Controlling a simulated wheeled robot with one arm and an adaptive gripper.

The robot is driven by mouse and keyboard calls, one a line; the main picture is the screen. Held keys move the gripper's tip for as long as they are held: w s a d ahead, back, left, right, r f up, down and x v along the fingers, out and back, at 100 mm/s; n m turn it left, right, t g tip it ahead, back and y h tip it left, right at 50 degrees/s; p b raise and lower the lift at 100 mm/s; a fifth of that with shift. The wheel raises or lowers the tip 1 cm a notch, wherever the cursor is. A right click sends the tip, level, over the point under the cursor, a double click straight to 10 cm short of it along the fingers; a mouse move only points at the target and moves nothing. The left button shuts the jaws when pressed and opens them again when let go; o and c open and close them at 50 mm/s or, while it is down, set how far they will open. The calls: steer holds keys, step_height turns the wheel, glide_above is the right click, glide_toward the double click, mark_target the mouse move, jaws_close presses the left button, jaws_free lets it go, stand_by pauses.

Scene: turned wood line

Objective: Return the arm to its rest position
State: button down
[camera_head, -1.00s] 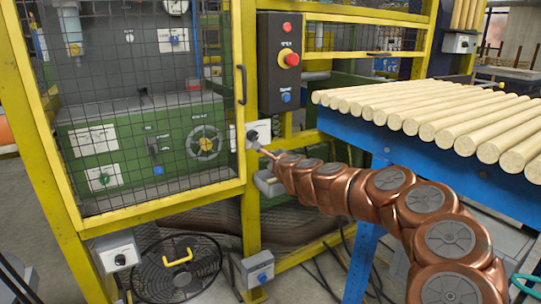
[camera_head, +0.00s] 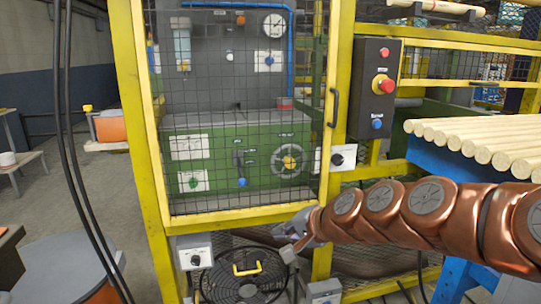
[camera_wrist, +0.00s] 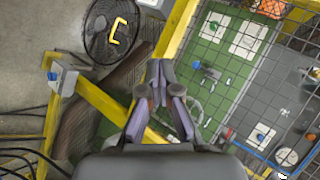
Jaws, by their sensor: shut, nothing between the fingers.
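My copper-coloured arm (camera_head: 430,200) reaches in from the right in the head view. My gripper (camera_head: 290,254) is at its left end, low in front of the yellow frame and below the fenced door. In the wrist view my gripper (camera_wrist: 160,68) shows its two fingers together, with nothing between them. It is apart from the selector switch box (camera_head: 341,159) on the yellow post, which sits above it.
A yellow-framed mesh door (camera_head: 235,110) covers a green machine (camera_head: 200,165). A control box (camera_head: 375,88) with red and blue buttons hangs right of it. A black fan (camera_head: 243,284) stands below. Pale wooden rods (camera_head: 480,135) lie on a blue table at right. Open floor is at left.

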steer(key=s+d+f+n+g+h, duration=0.25)
steer(key=s+d+f+g, duration=0.2)
steer(key=s, duration=0.75)
steer(key=s+d+f+n+g+h, duration=0.25)
steer(key=s+d+f, duration=0.3)
steer(key=s, duration=0.55)
steer(key=s+d+f+n+g+h, duration=0.2)
steer(key=s+d+f+g+h, duration=0.3)
steer(key=s, duration=0.7)
step_height(320, 180, up, 28)
steer(key=t+y+p, duration=0.2)
steer(key=p, duration=2.3)
steer(key=shift+d, duration=0.15)
